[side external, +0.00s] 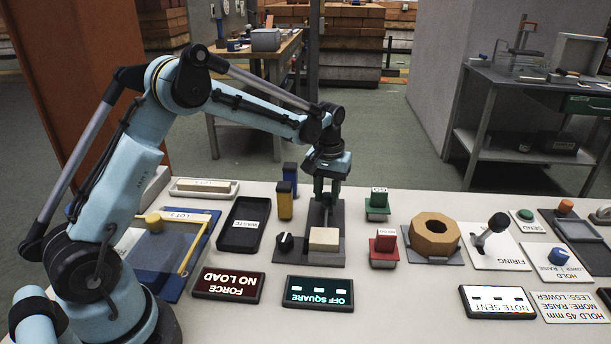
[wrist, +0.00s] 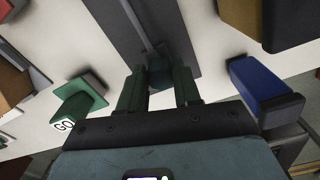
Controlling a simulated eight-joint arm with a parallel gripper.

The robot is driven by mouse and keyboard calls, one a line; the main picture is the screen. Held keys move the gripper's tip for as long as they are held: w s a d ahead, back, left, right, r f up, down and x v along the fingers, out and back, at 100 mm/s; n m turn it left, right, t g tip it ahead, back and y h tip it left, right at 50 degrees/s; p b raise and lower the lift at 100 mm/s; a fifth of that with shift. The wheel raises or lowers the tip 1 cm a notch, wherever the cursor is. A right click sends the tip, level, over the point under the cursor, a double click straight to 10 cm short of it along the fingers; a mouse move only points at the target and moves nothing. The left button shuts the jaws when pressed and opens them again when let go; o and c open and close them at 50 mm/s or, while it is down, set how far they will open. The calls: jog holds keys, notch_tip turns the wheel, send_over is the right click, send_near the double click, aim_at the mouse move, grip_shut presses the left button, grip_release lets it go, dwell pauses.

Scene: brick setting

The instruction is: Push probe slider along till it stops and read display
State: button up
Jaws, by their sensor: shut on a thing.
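My gripper (side external: 327,192) is over the far end of a grey fixture plate (side external: 308,257) and points down. In the wrist view its two green fingers (wrist: 159,84) are shut on a small dark slider knob (wrist: 159,72) on a grey rail (wrist: 130,28). The knob is mostly hidden in the side view. A cream block (side external: 324,239) sits at the near end of the plate, apart from the gripper.
A black WASTE tray (side external: 225,243) lies further left. Green GO (side external: 377,205) and red (side external: 383,246) buttons and a tan ring (side external: 434,236) are right. A NOTE SENT display (side external: 497,302) is front right.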

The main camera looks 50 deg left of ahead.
aim_at(326, 197)
jog(key=shift+s+d, duration=0.1)
jog(key=o, duration=0.9)
jog(key=shift+c, duration=0.2)
notch_tip(326, 197, up, 12)
dwell(0.5)
jog(key=s+d+r+m+t, duration=0.3)
jog(key=s+d+r+t, duration=0.1)
jog(key=s, duration=0.6)
jog(key=s+d+f+m+t, duration=0.3)
jog(key=s+f, duration=0.2)
jog(key=s, duration=0.4)
jog(key=shift+s+f, duration=0.15)
jog(key=shift+s, duration=0.1)
